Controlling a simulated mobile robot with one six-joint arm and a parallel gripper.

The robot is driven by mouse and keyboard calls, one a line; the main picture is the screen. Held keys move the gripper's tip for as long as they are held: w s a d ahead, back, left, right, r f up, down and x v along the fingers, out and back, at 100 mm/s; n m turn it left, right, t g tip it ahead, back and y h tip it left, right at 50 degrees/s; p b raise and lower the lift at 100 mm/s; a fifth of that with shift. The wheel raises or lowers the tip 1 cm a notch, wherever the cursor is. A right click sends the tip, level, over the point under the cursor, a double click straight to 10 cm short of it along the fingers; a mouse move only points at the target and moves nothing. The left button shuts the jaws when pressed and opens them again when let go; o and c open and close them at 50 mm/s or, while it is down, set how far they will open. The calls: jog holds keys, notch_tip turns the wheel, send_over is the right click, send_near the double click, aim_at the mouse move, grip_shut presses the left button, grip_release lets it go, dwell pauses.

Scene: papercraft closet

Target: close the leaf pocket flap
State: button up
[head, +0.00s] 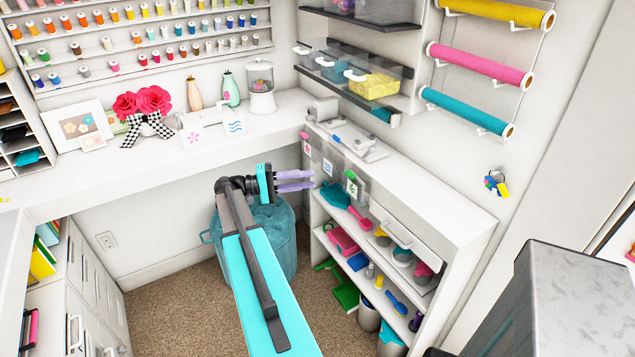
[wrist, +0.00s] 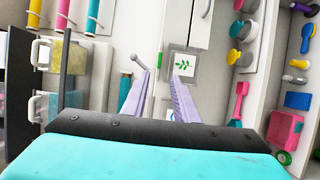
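The leaf pocket (head: 351,187) is a small clear pocket with a green leaf mark, at the front of the white shelf unit in the head view. Its flap seems to stand out from the unit, but its exact angle is hard to tell. In the wrist view the leaf panel (wrist: 184,65) is a grey-framed square ahead of the fingertips, by the right finger. My gripper (head: 308,180) has two lilac fingers, spread apart with nothing between them. It is left of the leaf pocket, apparently short of it. The fingers also show in the wrist view (wrist: 160,82).
Pockets with a pink flower mark (head: 307,147) and a blue mark (head: 328,167) are in the same row, close to my fingers. Shelves with coloured tools (head: 345,240) lie below.

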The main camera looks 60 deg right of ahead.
jog(key=shift+v, duration=0.9)
